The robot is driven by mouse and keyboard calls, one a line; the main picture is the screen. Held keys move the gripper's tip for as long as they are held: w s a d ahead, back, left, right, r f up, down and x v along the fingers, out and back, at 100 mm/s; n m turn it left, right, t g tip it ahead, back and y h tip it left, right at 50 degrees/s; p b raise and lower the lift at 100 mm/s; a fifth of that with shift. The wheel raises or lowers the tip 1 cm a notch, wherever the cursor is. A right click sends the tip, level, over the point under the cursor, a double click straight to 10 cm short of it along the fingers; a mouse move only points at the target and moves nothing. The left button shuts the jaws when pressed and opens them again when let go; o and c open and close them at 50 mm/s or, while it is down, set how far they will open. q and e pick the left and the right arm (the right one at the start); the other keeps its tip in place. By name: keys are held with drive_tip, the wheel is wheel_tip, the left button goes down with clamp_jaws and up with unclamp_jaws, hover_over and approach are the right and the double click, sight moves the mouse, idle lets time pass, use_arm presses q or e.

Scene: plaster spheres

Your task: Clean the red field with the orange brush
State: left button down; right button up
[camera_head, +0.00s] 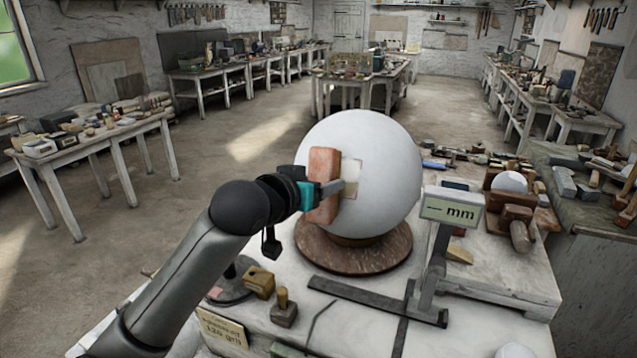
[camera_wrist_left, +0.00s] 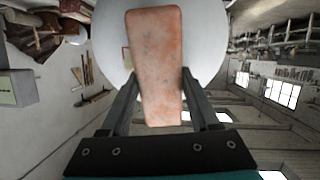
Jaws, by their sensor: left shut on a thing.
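A large white plaster sphere (camera_head: 385,150) rests on a round brown marbled base (camera_head: 350,255) on the workbench. A pale tan square patch (camera_head: 352,172) with a faint reddish edge shows on the sphere's side facing me. My left gripper (camera_head: 330,190) is shut on the orange brush (camera_head: 323,172), a plain orange-red block held upright in front of the patch. In the left wrist view the brush (camera_wrist_left: 155,65) stands between the two fingers (camera_wrist_left: 157,95) and covers part of the sphere (camera_wrist_left: 205,45). Whether the brush touches the sphere is unclear. My right gripper is out of view.
A display reading "mm" (camera_head: 450,211) on a stand is right of the sphere. Small blocks (camera_head: 284,308) and a card (camera_head: 222,328) lie in front. Tools and a small white ball (camera_head: 509,182) crowd the right. Open floor (camera_head: 230,180) lies left of the workbench.

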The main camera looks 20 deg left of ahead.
use_arm(q)
drive_tip(key=shift+w, duration=0.1)
drive_tip(key=shift+s+d+f, duration=0.1)
drive_tip(key=shift+s+f, duration=0.1)
drive_tip(key=shift+f, duration=0.35)
drive_tip(key=shift+s+f, duration=0.15)
drive_tip(key=shift+f, duration=0.35)
drive_tip(key=shift+w+r+p, duration=0.15)
drive_tip(key=shift+r+p, duration=0.2)
drive_tip(key=shift+r, duration=0.2)
drive_tip(key=shift+w+r+p, duration=0.15)
drive_tip(key=shift+r+p, duration=0.2)
drive_tip(key=shift+r, duration=0.2)
drive_tip(key=shift+w+a+r, duration=0.1)
drive_tip(key=shift+w+r, duration=0.1)
drive_tip(key=shift+r, duration=0.3)
drive_tip(key=shift+w+a+r, duration=0.1)
drive_tip(key=shift+w+r, duration=0.1)
drive_tip(key=shift+r, duration=0.3)
drive_tip(key=shift+s+d+f+b, duration=0.1)
drive_tip(key=shift+s+f+b, duration=0.2)
drive_tip(key=shift+f, duration=0.4)
drive_tip(key=shift+s+d+f+b, duration=0.1)
drive_tip(key=shift+s+f+b, duration=0.2)
drive_tip(key=shift+f, duration=0.45)
drive_tip(key=shift+s+f+b, duration=0.15)
drive_tip(key=shift+f+b, duration=0.25)
drive_tip(key=shift+f, duration=0.3)
